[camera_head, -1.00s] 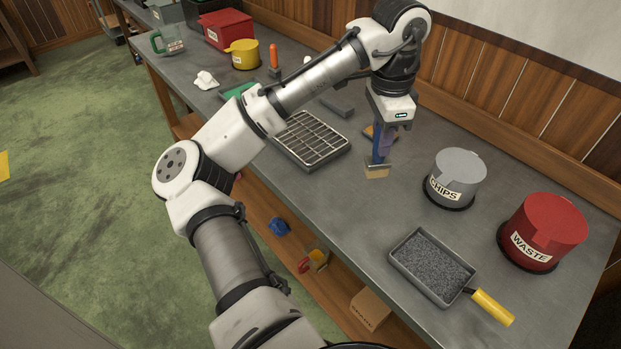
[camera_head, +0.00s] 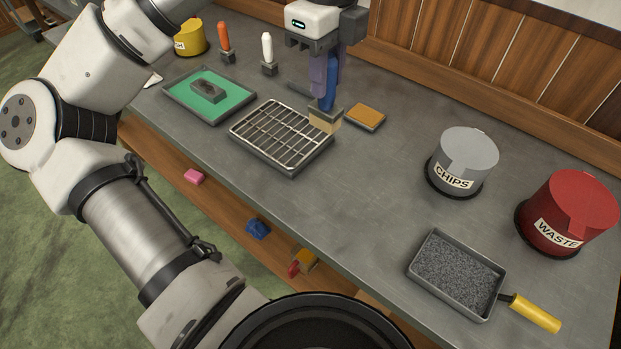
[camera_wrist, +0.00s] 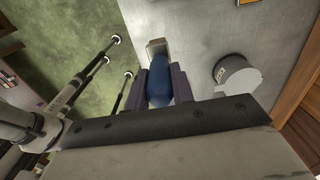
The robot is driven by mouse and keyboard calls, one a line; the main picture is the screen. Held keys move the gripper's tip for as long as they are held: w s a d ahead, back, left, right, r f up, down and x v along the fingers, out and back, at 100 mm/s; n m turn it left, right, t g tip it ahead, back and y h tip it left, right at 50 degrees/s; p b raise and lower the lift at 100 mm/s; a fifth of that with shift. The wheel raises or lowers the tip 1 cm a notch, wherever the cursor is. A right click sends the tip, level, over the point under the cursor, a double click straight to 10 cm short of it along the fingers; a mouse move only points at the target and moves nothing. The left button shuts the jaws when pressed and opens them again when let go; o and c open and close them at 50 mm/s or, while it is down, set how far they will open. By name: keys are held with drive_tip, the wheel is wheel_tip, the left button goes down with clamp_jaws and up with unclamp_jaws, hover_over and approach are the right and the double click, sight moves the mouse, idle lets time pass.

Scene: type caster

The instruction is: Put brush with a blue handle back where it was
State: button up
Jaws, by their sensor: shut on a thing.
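My gripper (camera_head: 326,84) is shut on the blue handle of the brush (camera_head: 332,82). The brush hangs head down, its pale bristles beside the right corner of the wire rack tray (camera_head: 284,136); I cannot tell whether they touch anything. In the wrist view the blue handle (camera_wrist: 160,88) lies between the two purple fingers (camera_wrist: 160,86), with the pale bristle end beyond it. An orange-handled brush (camera_head: 225,42) and a white-handled brush (camera_head: 267,52) stand upright in small dark holders at the back left.
A green-lined tray (camera_head: 208,96) with a dark block lies left of the rack. An orange-brown sponge (camera_head: 366,117) lies right of the brush. Chips bin (camera_head: 470,155), waste bin (camera_head: 575,205) and a grey-filled pan (camera_head: 455,275) stand right. Bare bench lies between the rack and the pan.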

sight(326, 113)
wheel_tip(326, 113, down, 19)
drive_tip(key=p, duration=0.1)
drive_tip(key=shift+f, duration=0.2)
drive_tip(key=shift+f, duration=0.1)
drive_tip(key=o, duration=1)
wheel_tip(326, 113, up, 12)
drive_tip(key=shift+r+b, duration=0.15)
drive_tip(key=shift+b, duration=0.55)
drive_tip(key=shift+d, duration=0.1)
